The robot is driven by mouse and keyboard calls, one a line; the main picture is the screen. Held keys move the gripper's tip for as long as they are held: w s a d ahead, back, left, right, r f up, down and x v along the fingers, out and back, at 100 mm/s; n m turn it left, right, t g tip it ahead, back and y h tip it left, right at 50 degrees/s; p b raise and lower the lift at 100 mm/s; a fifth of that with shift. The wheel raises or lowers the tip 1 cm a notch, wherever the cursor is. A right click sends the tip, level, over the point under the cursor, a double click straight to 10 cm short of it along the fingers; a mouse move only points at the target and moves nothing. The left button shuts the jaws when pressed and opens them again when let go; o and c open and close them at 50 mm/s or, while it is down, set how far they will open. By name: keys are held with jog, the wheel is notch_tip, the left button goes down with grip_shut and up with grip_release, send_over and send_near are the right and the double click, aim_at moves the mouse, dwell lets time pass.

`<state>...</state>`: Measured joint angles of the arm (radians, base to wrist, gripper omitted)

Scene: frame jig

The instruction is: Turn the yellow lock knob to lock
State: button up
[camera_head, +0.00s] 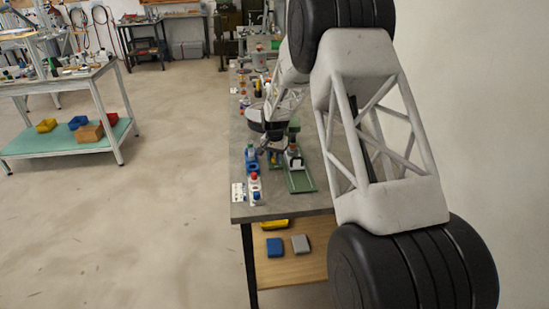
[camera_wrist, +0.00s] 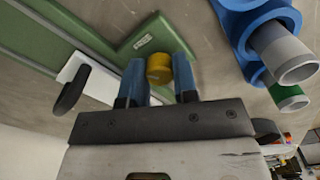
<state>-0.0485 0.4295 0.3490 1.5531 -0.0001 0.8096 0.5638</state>
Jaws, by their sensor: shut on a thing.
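The yellow lock knob (camera_wrist: 159,69) shows in the wrist view, on or just over the edge of a green jig plate (camera_wrist: 85,28). My gripper (camera_wrist: 160,82) has its two blue fingers on either side of the knob and is shut on it. Which way the knob is turned cannot be told. In the head view the green jig (camera_head: 299,181) lies on the grey bench, and my gripper (camera_head: 273,153) is small at its left side. The knob itself cannot be made out there.
A blue holder (camera_wrist: 250,22) with grey and green tubes stands close to the right of my gripper in the wrist view. A white block with a black handle (camera_wrist: 75,88) sits on the jig's left. The workbench (camera_head: 284,209) has a bare front edge.

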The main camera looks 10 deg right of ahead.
aim_at(274, 157)
jog(key=n, duration=1.1)
jog(key=shift+n, duration=0.3)
dwell(0.3)
jog(key=o, duration=0.9)
jog(key=shift+r, duration=0.15)
notch_tip(274, 157, up, 7)
jog(key=shift+f, duration=0.1)
jog(key=shift+r, duration=0.4)
